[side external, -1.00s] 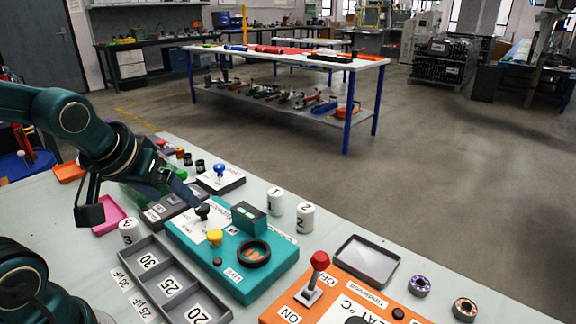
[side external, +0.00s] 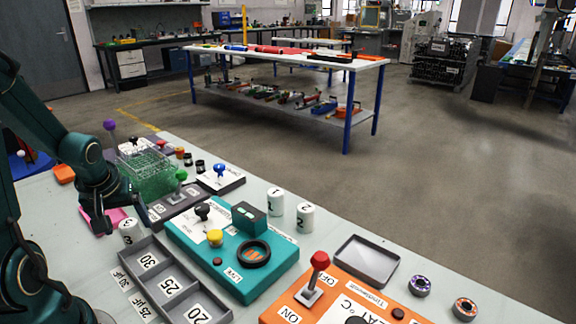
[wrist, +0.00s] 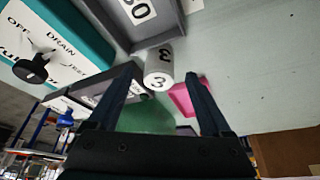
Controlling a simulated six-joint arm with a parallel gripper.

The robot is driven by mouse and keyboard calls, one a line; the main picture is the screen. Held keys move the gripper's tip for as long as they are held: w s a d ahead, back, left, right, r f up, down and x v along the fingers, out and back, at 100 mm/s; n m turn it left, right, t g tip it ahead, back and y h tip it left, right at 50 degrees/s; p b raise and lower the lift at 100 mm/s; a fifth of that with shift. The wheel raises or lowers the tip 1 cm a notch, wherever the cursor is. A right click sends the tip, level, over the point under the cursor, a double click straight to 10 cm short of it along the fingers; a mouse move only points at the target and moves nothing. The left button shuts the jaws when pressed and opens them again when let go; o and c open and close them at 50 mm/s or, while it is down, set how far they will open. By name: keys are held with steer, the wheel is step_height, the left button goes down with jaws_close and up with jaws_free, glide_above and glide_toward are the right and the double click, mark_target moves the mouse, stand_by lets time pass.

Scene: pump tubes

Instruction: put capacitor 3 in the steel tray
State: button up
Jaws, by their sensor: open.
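Capacitor 3 (side external: 129,231) is a white cylinder marked 3, standing upright by the far-left end of the divided grey bin. My gripper (side external: 102,224) is open and empty, pointing down just left of the capacitor in the side view. I cannot tell whether a finger touches it. The steel tray (side external: 366,262) is a shallow grey rectangle, empty, at the right beyond the orange panel.
The divided bin (side external: 166,285), marked 30, 25 and 20, lies in front. A pink tray (wrist: 183,99) is close to my fingers. The teal pump unit (side external: 222,262) with its levers stands between capacitor and steel tray. Capacitors 1 (side external: 276,202) and 2 (side external: 305,217) stand behind it.

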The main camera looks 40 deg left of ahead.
steer(key=shift+x, duration=0.8)
jaws_close()
steer(key=shift+r, duration=0.15)
